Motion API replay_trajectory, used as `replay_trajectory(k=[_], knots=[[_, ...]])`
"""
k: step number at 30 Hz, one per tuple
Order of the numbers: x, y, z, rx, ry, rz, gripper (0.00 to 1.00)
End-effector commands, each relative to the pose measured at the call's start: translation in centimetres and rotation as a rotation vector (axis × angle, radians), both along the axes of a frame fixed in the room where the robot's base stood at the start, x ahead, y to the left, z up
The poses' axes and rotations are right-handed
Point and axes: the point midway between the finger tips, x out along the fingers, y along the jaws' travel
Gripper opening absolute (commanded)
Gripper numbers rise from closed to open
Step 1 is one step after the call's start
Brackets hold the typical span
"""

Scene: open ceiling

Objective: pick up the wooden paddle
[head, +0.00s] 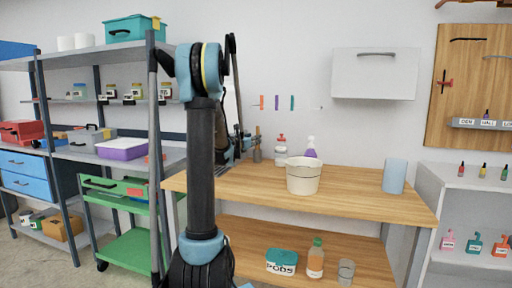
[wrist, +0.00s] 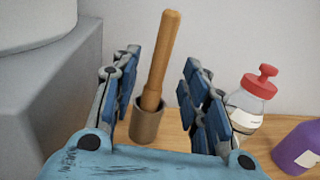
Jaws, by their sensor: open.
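The wooden paddle (wrist: 164,60) shows in the wrist view as a long light-brown rod. It stands slightly tilted, its lower end inside a small grey-brown cup (wrist: 146,126) that hides it. My gripper (wrist: 160,68) is open, with one blue-padded finger on each side of the rod. Gaps show between the rod and both fingers. In the head view, the cup (head: 257,154) with the paddle (head: 257,133) stands at the back left of the wooden bench; my arm hides much of my gripper there.
A white bottle with a red cap (wrist: 248,101) stands close to the right finger, with a purple bottle (wrist: 298,147) farther right. A cream bucket (head: 303,179) sits mid-bench (head: 355,190). Metal shelving (head: 110,55) stands left of my arm. The bench's front right is clear.

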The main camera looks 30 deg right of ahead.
Motion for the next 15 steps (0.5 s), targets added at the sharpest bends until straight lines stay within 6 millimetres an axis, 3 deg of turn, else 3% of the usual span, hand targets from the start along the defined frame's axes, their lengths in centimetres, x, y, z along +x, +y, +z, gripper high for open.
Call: replay_trajectory(k=[7, 15], knots=[[1.9, -2.9, 0.0, 0.0, 0.0, 0.0, 0.41], [2.2, -3.4, 0.0, 0.0, 0.0, 0.0, 0.41]])
